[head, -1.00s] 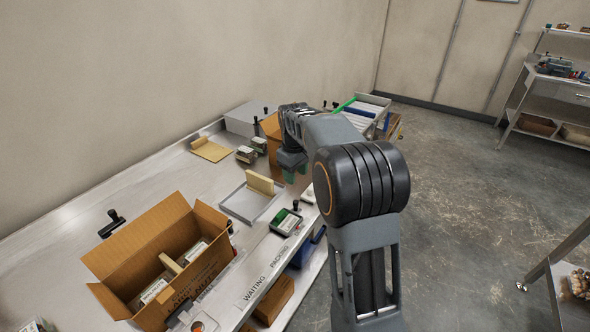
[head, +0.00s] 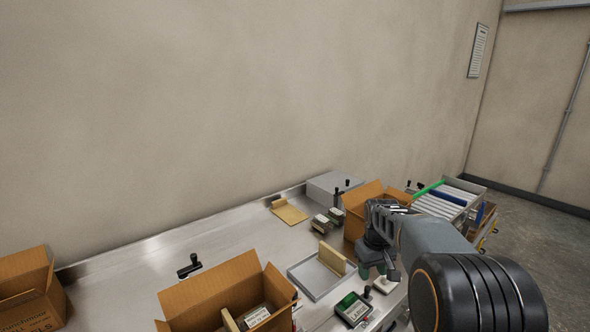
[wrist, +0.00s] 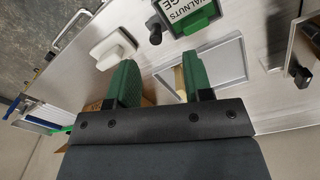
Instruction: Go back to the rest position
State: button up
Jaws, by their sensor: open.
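My gripper (wrist: 158,85) shows in the wrist view with its two green fingers apart and nothing between them. In the head view my gripper (head: 383,268) hangs above the steel bench, in front of a cardboard box and to the right of a grey tray. My arm reaches in from the lower right. The fingertips are small and partly hidden in the head view.
An open cardboard box (head: 258,268) stands at the bench's front, another box (head: 352,228) behind my gripper. A grey tray (head: 312,280) and a green-framed label holder (head: 353,308) lie nearby.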

jog(key=s+a+r+m+t, duration=0.1)
jog(key=s+a, duration=0.2)
jog(key=s, duration=0.7)
jog(key=s+a+r+m+t, duration=0.1)
jog(key=s+a+t, duration=0.1)
jog(key=s, duration=0.9)
jog(key=shift+a+y, duration=0.3)
jog(key=shift+a, duration=0.55)
jog(key=shift+m, duration=0.3)
